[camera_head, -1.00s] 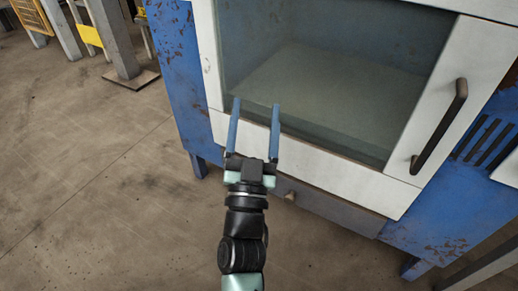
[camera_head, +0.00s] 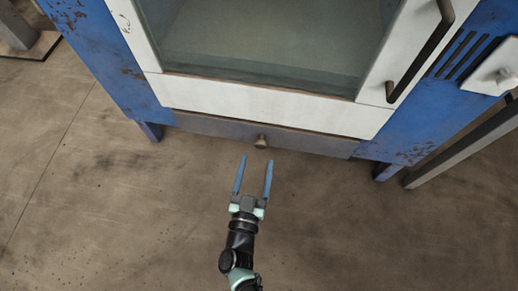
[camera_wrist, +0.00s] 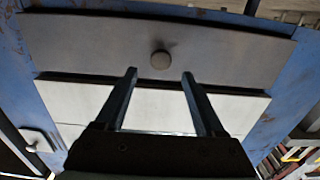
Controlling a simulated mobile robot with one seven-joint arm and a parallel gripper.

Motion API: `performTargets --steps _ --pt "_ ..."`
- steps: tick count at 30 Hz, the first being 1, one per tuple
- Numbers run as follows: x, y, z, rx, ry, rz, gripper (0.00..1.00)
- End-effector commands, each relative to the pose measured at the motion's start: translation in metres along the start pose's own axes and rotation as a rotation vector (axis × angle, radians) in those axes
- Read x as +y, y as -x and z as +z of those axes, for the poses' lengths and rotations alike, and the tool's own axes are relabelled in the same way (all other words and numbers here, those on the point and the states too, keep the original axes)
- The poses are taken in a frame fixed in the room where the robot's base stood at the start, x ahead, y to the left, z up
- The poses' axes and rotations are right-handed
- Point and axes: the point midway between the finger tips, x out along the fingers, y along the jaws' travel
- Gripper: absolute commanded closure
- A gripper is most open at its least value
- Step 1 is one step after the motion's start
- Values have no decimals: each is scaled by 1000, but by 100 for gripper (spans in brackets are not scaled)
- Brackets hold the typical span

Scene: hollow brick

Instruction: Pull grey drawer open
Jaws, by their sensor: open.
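The grey drawer (camera_head: 310,141) is a low, wide front under the white-framed door of a blue cabinet. It sits in the cabinet with a small round knob (camera_head: 261,142) at its middle. In the wrist view the drawer front (camera_wrist: 100,42) spans the upper part, and the knob (camera_wrist: 160,60) lies beyond and between the fingertips. My gripper (camera_head: 254,160) is open and empty, its blue fingers pointing toward the knob, apart from it. The fingers also show in the wrist view (camera_wrist: 160,75), one on each side.
The blue cabinet (camera_head: 95,60) has a glass door with a dark handle (camera_head: 421,50) above the drawer. A grey bar (camera_head: 465,140) slants at the right. A post with a base plate (camera_head: 30,45) stands at the upper left. The floor before the drawer is clear.

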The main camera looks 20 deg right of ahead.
Motion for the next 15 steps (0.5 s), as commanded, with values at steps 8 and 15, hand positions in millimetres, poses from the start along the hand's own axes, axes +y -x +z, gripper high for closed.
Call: performTargets --steps 8,15 --pt "-1 -46 3 1 -2 0 29" --pt "0 -58 0 1 -1 0 29"
